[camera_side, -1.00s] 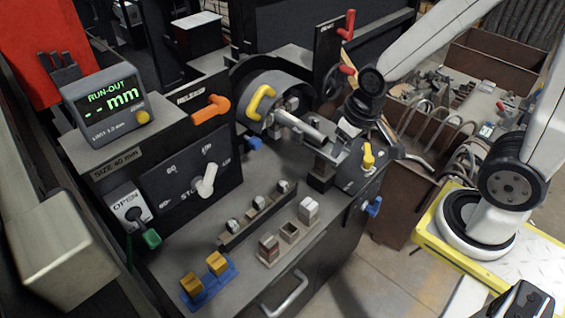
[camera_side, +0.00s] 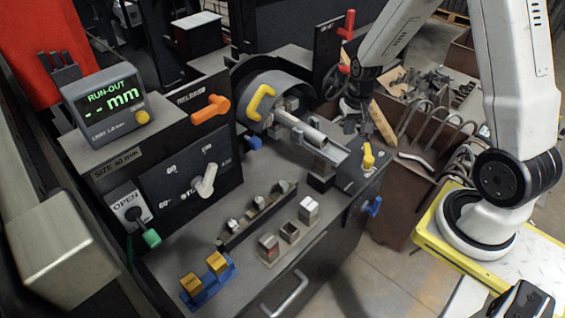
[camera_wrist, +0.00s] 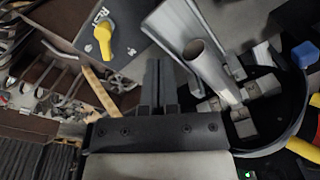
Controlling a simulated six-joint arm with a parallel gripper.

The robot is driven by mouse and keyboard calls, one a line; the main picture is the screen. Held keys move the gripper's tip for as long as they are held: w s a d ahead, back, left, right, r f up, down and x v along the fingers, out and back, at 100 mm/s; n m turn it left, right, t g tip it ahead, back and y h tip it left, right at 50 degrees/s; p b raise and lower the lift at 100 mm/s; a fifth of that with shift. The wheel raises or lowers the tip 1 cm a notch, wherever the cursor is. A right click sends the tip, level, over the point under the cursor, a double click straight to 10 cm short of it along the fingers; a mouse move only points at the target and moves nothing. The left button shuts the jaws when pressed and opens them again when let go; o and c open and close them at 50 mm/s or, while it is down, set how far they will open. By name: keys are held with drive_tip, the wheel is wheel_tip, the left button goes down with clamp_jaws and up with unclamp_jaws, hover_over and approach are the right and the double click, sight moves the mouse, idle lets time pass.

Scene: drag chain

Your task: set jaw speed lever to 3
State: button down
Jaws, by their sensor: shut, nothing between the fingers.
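I cannot tell for sure which control is the jaw speed lever; no such label is readable. A black panel (camera_side: 326,50) at the back carries a red-knobbed lever (camera_side: 347,25); its scale is too small to read. In the wrist view my gripper (camera_wrist: 158,85) shows two fingers together, empty, beside the metal tube (camera_wrist: 211,68) and the yellow lever (camera_wrist: 104,38) of the rest. The tube also shows in the side view (camera_side: 300,128), lying in the chuck.
A white pointer knob (camera_side: 206,182) sits on a numbered dial. An orange handle (camera_side: 211,108), a green-knobbed lever (camera_side: 152,238) at OPEN and a run-out display (camera_side: 105,97) are at left. Jaw blocks (camera_side: 290,231) stand in front. A scrap bin (camera_side: 415,175) is right.

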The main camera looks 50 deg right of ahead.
drive_tip(key=d+f+m, duration=0.2)
drive_tip(key=d+f, duration=0.1)
drive_tip(key=d, duration=0.1)
drive_tip(key=s+d+f+m, duration=0.1)
drive_tip(key=d+f+m, duration=0.1)
drive_tip(key=d+f, duration=0.2)
drive_tip(key=s+d+f+m+g+y, duration=0.1)
drive_tip(key=d+f, duration=0.2)
drive_tip(key=d, duration=0.1)
drive_tip(key=shift+s+d+f+m, duration=0.15)
drive_tip(key=shift+d+f+m, duration=0.15)
drive_tip(key=shift+d+m, duration=0.1)
drive_tip(key=s+d+f+m, duration=0.2)
drive_tip(key=s+d+f, duration=0.2)
drive_tip(key=f, duration=0.2)
drive_tip(key=s+d+f+m+y, duration=0.1)
drive_tip(key=s+d+f+m, duration=0.2)
drive_tip(key=s+d+f, duration=0.1)
drive_tip(key=shift+f+y, duration=0.3)
drive_tip(key=shift+f, duration=0.6)
drive_tip(key=shift+f, duration=0.1)
drive_tip(key=a+f, duration=0.6)
drive_tip(key=f, duration=0.3)
drive_tip(key=shift+a+f, duration=0.2)
